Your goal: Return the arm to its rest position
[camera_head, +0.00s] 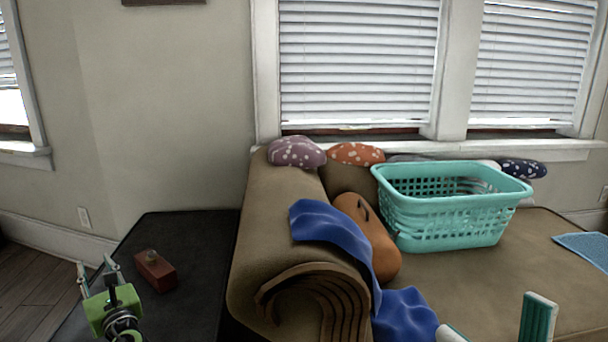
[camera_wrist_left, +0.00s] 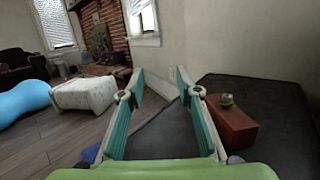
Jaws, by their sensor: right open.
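My left gripper (camera_head: 96,268) is at the lower left of the head view, over the dark side table (camera_head: 190,235). It is green with teal finger pads. In the left wrist view its two fingers (camera_wrist_left: 160,75) stand apart with nothing between them. A reddish-brown box (camera_head: 156,271) with a small knob-like object on top sits on the table, just right of the left gripper and apart from it. It also shows in the left wrist view (camera_wrist_left: 230,124). My right gripper (camera_head: 497,326) is at the bottom right edge, over the sofa seat, open, with only its fingertips showing.
A brown sofa (camera_head: 550,290) holds a teal laundry basket (camera_head: 450,222), an orange-brown rounded item (camera_head: 385,250), a blue cloth (camera_head: 330,228) and several dotted cushions (camera_head: 297,152). A white upholstered piece (camera_wrist_left: 88,95) stands on the floor beyond the left gripper.

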